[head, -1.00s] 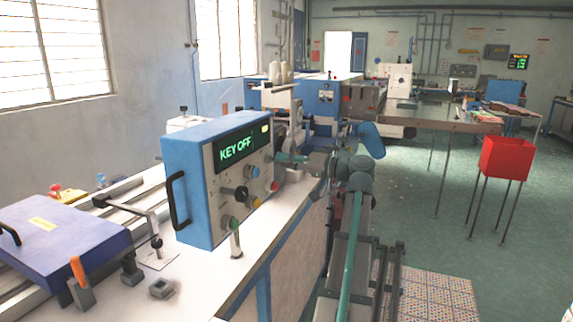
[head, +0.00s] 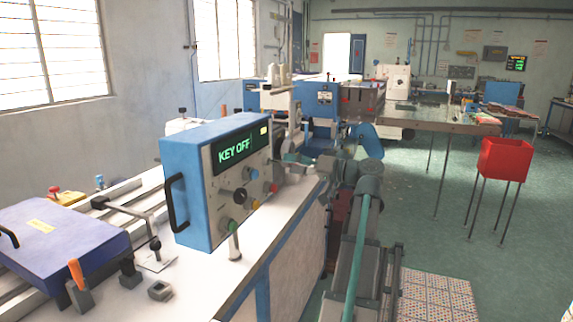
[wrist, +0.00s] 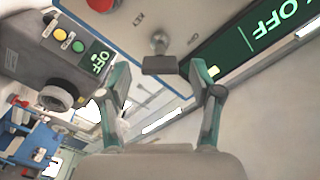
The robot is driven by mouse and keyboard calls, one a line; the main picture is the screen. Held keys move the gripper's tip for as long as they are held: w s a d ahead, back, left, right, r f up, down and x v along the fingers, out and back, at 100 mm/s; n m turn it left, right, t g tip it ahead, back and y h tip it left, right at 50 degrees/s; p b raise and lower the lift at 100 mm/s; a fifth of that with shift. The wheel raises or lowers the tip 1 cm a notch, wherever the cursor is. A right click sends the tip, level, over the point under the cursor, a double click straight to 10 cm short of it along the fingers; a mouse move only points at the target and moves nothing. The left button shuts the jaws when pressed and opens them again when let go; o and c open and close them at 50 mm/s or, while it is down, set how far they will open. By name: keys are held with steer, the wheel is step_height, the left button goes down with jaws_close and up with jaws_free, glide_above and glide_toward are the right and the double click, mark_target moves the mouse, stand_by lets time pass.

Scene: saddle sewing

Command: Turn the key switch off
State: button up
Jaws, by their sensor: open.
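The blue control box (head: 188,185) stands on the white bench, and its green display (head: 236,151) reads "KEY OFF". In the wrist view the key switch (wrist: 160,62) has a dark flat handle, which lies crosswise just beyond my fingertips. My gripper (wrist: 159,76) is open, with one teal finger on each side of the key handle and visible gaps between. In the head view my gripper (head: 298,160) is at the right side of the panel face; the key is too small to make out there.
Several knobs and buttons sit on the panel, including a red button (wrist: 101,4). A grey box with a knob (wrist: 57,97) shows at left in the wrist view. The white bench (head: 270,235) runs below the box. A red bin (head: 505,158) stands at right on open floor.

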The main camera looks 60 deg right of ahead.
steer(key=v, duration=0.9)
steer(key=shift+s, duration=0.15)
